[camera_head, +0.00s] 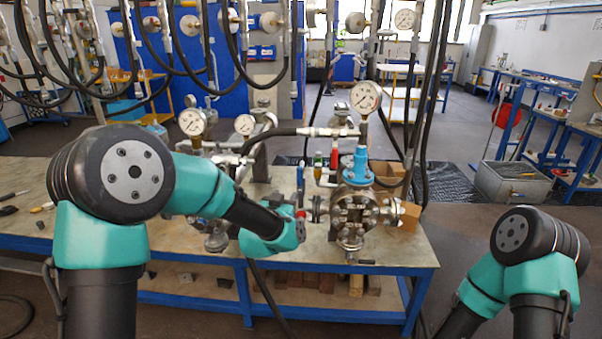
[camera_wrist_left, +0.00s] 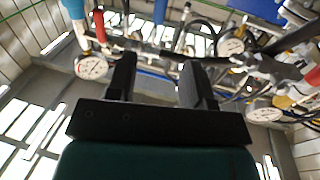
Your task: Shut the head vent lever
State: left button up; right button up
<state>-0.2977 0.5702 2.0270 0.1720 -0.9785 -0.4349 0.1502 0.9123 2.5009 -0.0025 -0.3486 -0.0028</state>
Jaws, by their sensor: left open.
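A flanged metal vessel (camera_head: 352,212) with bolted flanges stands on the bench, with a blue fitting (camera_head: 358,166) and a pressure gauge (camera_head: 366,97) above it. A red handle (camera_wrist_left: 99,25) also shows beyond the left finger. My right gripper is out of view.
More gauges (camera_head: 191,122) and piping stand left of the vessel, behind my left arm. Black hoses (camera_head: 425,120) hang behind it. A cardboard-coloured box (camera_head: 410,216) sits at its right. The bench's front right top (camera_head: 400,255) is clear.

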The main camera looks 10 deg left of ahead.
aim_at(299, 175)
pick_arm(q)
jog(key=w+d, duration=0.1)
jog(key=w, duration=0.4)
jog(key=w+d, duration=0.1)
jog(key=w, duration=1.1)
jog(key=shift+w+d, duration=0.1)
jog(key=shift+d, duration=0.3)
jog(key=shift+c, duration=0.2)
grip_shut()
